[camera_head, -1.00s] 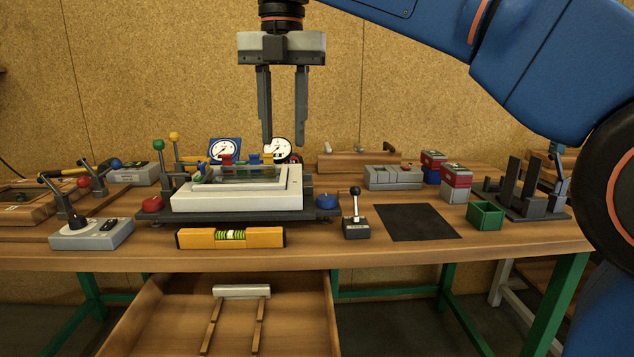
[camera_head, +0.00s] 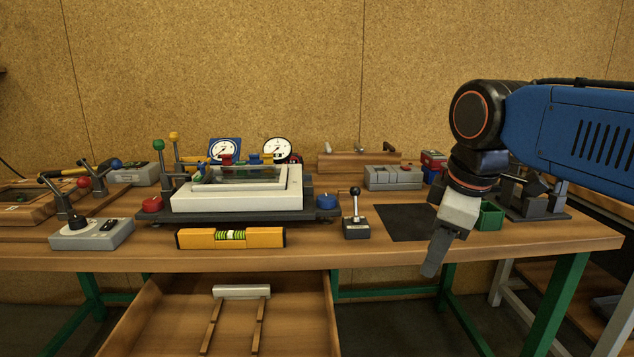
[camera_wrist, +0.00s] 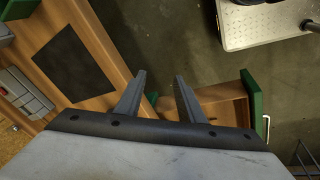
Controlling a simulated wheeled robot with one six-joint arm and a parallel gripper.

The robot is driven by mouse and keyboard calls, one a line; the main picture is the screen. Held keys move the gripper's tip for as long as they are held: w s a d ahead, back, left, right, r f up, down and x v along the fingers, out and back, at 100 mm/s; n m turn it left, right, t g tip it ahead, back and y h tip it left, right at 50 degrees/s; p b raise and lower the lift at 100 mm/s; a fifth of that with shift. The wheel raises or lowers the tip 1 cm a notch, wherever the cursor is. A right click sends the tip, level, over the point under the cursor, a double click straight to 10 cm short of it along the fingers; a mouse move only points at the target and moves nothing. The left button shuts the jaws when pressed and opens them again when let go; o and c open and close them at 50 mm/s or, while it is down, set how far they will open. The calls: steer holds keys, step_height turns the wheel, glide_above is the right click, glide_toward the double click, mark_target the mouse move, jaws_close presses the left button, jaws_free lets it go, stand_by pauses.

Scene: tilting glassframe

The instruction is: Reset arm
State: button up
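My gripper (camera_head: 433,266) hangs at the right of the head view, tilted downward in front of the bench's front edge. In the wrist view, its two dark fingers (camera_wrist: 160,95) stand apart with nothing between them. The gripper is open and empty. Below it in the wrist view are the floor and an open wooden drawer (camera_wrist: 222,104). The glass frame device (camera_head: 238,195) sits on the bench at the left of my gripper and apart from it.
The workbench (camera_head: 370,255) holds a yellow spirit level (camera_head: 230,238), a lever box (camera_head: 355,218), a black mat (camera_head: 405,219) and a green bin (camera_head: 490,215) close behind my gripper. The open drawer (camera_head: 290,300) juts out below. The air above the bench's left and middle is clear.

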steer(key=s+d+f+m, duration=0.2)
steer(key=s+f+m, duration=0.1)
steer(key=f, duration=0.3)
steer(key=s+d+f+m+t, duration=0.1)
steer(key=s+d+f+m, duration=0.2)
steer(key=f+m, duration=0.2)
steer(key=s+d+f+m, duration=0.3)
steer(key=s+f+m, duration=0.1)
steer(key=f, duration=0.2)
steer(key=shift+d+f+t+h, duration=0.25)
steer(key=shift+f+t+h, duration=0.1)
steer(key=shift+t+h, duration=0.05)
